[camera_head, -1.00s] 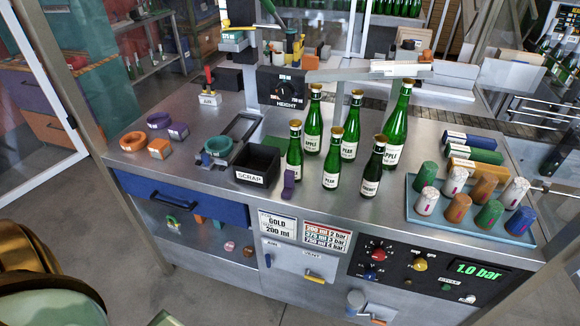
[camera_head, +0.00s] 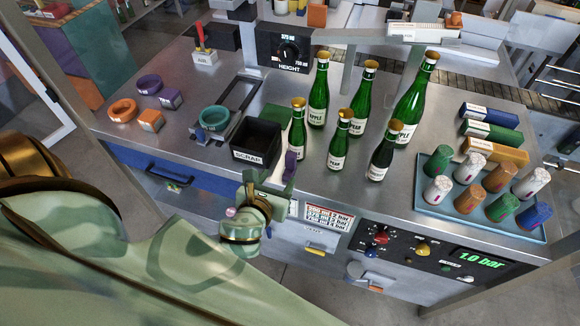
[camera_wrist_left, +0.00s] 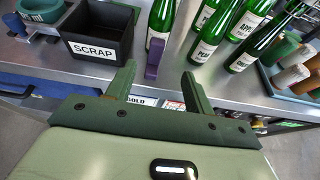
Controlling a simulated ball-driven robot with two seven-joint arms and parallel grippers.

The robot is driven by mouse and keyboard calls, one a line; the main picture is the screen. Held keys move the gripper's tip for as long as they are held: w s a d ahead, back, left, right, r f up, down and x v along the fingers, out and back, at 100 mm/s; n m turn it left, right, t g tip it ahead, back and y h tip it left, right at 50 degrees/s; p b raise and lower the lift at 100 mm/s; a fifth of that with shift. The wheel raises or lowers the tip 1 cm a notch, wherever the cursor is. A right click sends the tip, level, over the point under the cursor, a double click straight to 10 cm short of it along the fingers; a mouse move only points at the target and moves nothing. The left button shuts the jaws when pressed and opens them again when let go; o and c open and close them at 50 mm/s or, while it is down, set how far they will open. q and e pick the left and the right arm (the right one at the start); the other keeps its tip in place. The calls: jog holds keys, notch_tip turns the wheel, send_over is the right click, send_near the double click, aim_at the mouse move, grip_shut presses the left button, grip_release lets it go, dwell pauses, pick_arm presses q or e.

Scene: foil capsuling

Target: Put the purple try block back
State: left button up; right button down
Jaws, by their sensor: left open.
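A slim purple block (camera_head: 290,166) stands upright on the bench near its front edge, just right of the black scrap bin; it also shows in the left wrist view (camera_wrist_left: 155,58). A second, low purple block with a pale label (camera_head: 171,98) lies beside a purple ring (camera_head: 148,84) at the left of the bench. My left gripper (camera_head: 270,183) is at the bench's front edge, close to the upright purple block. In the left wrist view its fingers (camera_wrist_left: 159,82) are apart and empty, with that block beyond the gap between them. My right gripper is not in view.
The scrap bin (camera_head: 257,145) stands left of the upright block, and several green bottles (camera_head: 337,152) stand close on its right. An orange block (camera_head: 151,120), orange ring (camera_head: 122,110) and teal ring (camera_head: 214,117) are further left. A blue tray (camera_head: 425,207) of capsules is at right.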

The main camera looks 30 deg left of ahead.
aim_at(290, 158)
pick_arm(q)
jog(key=x, duration=0.7)
jog(key=shift+w, duration=0.15)
jog(key=x, duration=0.3)
jog(key=b+x, duration=0.1)
jog(key=x, duration=0.1)
jog(key=shift+a+f, duration=0.15)
jog(key=shift+a, duration=0.15)
grip_shut()
